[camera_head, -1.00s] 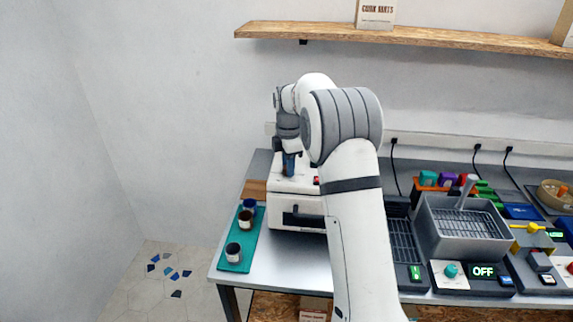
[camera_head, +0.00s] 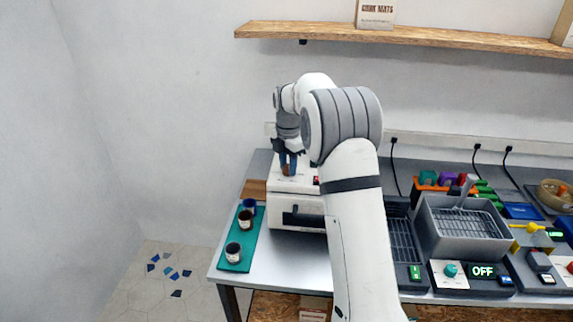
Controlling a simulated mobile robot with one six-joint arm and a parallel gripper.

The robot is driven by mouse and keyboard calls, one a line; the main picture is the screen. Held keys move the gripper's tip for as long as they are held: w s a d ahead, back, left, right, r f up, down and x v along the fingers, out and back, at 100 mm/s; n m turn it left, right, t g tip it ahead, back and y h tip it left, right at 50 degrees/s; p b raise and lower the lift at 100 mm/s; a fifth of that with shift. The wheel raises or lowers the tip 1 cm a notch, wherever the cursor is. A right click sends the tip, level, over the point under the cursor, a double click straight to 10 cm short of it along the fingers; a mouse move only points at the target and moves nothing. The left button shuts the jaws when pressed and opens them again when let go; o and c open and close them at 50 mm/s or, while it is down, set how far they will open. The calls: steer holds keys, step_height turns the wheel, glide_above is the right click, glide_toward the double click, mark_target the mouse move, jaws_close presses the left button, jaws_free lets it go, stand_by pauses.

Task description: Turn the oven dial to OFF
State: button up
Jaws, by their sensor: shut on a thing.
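The oven looks to be the white box (camera_head: 296,209) with a dark handle on its front, left of my arm on the bench. My gripper (camera_head: 287,170) points down at the oven's top, its blue fingers shut around a small brown knob, which I take for the oven dial (camera_head: 286,171). The fingers and wrist cover most of the dial, and its pointer and markings cannot be read. My arm hides the oven's right side.
A teal mat (camera_head: 240,240) with several small jars lies left of the oven. Right of my arm stand a grey basin (camera_head: 463,237) and a panel with a teal knob (camera_head: 450,270) and a lit "OFF" display (camera_head: 482,271). A wooden shelf (camera_head: 420,36) runs above.

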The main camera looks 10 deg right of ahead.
steer(key=shift+w+r, duration=0.15)
steer(key=shift+r, duration=0.1)
steer(key=o, duration=1)
steer(key=shift+f, duration=0.25)
steer(key=shift+r, duration=0.1)
step_height(320, 180, up, 8)
steer(key=shift+f+b, duration=0.25)
steer(key=shift+b, duration=0.3)
steer(key=shift+r, duration=0.1)
